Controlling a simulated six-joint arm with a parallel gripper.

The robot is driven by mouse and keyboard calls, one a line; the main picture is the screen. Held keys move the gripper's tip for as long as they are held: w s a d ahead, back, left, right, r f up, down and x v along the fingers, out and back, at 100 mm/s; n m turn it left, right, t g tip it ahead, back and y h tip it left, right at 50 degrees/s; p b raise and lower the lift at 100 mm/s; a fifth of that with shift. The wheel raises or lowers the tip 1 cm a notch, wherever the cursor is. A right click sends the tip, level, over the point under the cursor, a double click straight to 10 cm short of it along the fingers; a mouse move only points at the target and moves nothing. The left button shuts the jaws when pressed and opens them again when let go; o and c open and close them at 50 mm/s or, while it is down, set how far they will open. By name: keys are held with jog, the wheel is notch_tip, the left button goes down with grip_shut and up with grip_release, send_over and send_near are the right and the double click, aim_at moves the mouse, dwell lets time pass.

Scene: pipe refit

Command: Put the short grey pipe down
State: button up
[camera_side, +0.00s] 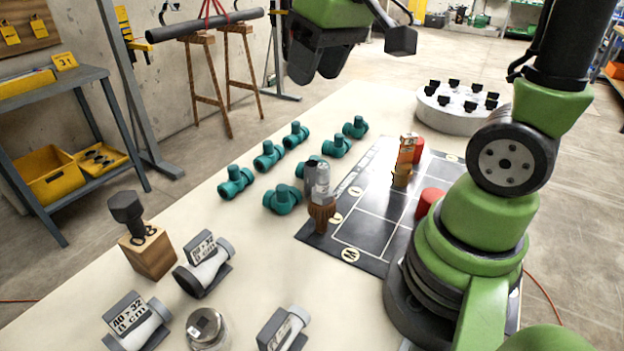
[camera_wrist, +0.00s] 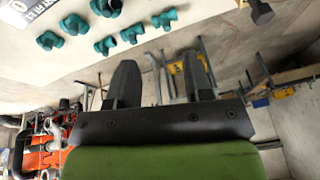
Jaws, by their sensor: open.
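My gripper (camera_side: 316,70) is high at the top of the side view, above the far side of the bench and clear of it. In the wrist view my gripper (camera_wrist: 160,72) has its two dark fingers apart with nothing between them.
Teal fittings (camera_side: 270,154) are scattered mid-bench. A dark marked mat (camera_side: 365,228) bears a red part (camera_side: 428,202) and an orange item (camera_side: 404,160). Labelled grey-white couplings (camera_side: 204,266) and a wooden block (camera_side: 149,249) stand front left. A round white stand (camera_side: 455,113) is at back right.

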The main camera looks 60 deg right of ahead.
jog(key=w+d+f+n+g, duration=0.25)
jog(key=w+d+f, duration=0.4)
jog(key=f, duration=0.35)
jog(key=g, duration=0.2)
send_over(312, 163)
jog(key=shift+t, duration=0.25)
jog(key=f, duration=0.6)
jog(key=shift+w+d+f, duration=0.1)
jog(key=shift+w+f, duration=0.2)
jog(key=shift+f, duration=0.1)
jog(key=f, duration=0.5)
jog(key=shift+s+a, duration=0.2)
jog(key=shift+s, duration=0.15)
jog(key=shift+f, duration=0.5)
jog(key=c, duration=0.7)
jog(key=shift+c, duration=0.2)
